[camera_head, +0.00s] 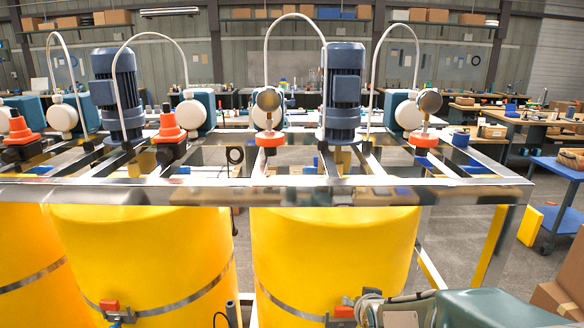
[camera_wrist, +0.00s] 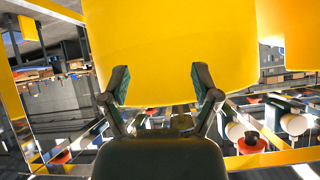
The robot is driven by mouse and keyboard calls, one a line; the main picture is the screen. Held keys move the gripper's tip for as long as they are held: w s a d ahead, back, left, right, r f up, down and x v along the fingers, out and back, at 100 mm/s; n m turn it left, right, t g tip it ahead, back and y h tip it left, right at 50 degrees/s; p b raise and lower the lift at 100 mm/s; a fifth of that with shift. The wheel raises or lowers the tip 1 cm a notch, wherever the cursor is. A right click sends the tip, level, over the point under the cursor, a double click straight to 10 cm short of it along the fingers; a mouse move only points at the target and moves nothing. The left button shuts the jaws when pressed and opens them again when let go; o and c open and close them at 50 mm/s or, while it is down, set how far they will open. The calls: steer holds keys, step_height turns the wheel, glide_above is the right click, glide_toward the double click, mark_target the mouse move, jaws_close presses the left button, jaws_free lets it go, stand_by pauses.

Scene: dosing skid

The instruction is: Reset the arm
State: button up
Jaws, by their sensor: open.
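My gripper (camera_wrist: 161,88) shows in the wrist view with its two dark fingers spread apart. It is open, and nothing is seen between the fingertips except the yellow surface beyond. A large yellow tank (camera_wrist: 170,40) fills the upper middle of the wrist view behind the fingers. I cannot tell how far the fingertips are from it. The wrist view is turned, with the skid's parts low in the picture.
Yellow tanks (camera_head: 335,255) stand under a shiny metal frame (camera_head: 270,193). Blue motors (camera_head: 343,95), white pumps, orange-red fittings and arched hoses rise above it. Cardboard boxes (camera_head: 562,285) and a blue cart (camera_head: 560,210) stand at the right. Some floor is open between frame and cart.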

steer(key=s+r+n+g, duration=0.1)
steer(key=s+r, duration=0.4)
steer(key=s, duration=0.7)
steer(key=s+r+g, duration=0.4)
steer(key=s+r, duration=0.1)
steer(key=s, duration=0.8)
steer(key=shift+n, duration=0.4)
steer(key=shift+w, duration=0.1)
